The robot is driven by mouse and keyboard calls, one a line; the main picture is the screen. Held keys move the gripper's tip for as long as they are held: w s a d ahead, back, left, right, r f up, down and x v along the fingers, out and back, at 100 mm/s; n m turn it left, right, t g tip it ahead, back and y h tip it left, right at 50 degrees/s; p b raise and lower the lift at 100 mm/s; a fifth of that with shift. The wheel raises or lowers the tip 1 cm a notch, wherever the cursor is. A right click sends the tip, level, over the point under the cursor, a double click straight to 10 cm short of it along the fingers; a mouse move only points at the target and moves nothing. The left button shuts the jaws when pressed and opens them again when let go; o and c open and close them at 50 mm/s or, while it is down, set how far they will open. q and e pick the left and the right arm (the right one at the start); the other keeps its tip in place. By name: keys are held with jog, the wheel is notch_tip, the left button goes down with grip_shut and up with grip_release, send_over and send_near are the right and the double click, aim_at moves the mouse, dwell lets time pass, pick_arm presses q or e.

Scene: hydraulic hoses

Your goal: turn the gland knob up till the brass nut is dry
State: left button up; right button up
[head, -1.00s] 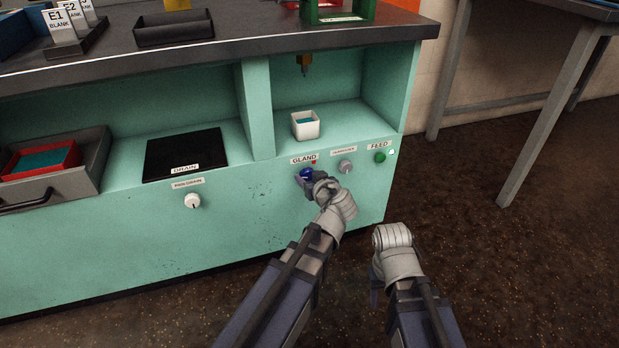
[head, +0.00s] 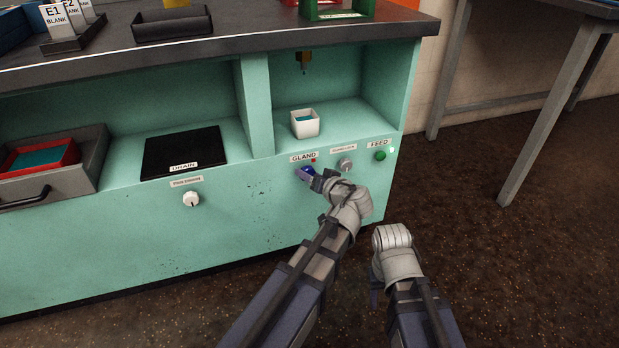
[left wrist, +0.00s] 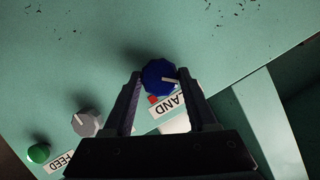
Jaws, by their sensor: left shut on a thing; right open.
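The blue gland knob (head: 307,172) sits on the green front panel under the GLAND label (head: 303,157). My left gripper (head: 311,177) is shut on it. In the left wrist view the blue knob (left wrist: 160,76) with its pale pointer mark lies between the fingertips (left wrist: 160,82). Whether the fitting is wet is too small to tell. My right gripper (head: 374,292) is low in front of the bench, empty and mostly hidden by its wrist.
A small red mark (left wrist: 152,98) is beside the gland knob. A grey knob (head: 346,165) and a green FEED button (head: 380,156) are to its right. A white knob (head: 191,199) is at left below the black drain plate (head: 185,153).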

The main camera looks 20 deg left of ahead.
dwell(0.3)
pick_arm(q)
jog(key=o, duration=1.4)
jog(key=shift+c, duration=0.2)
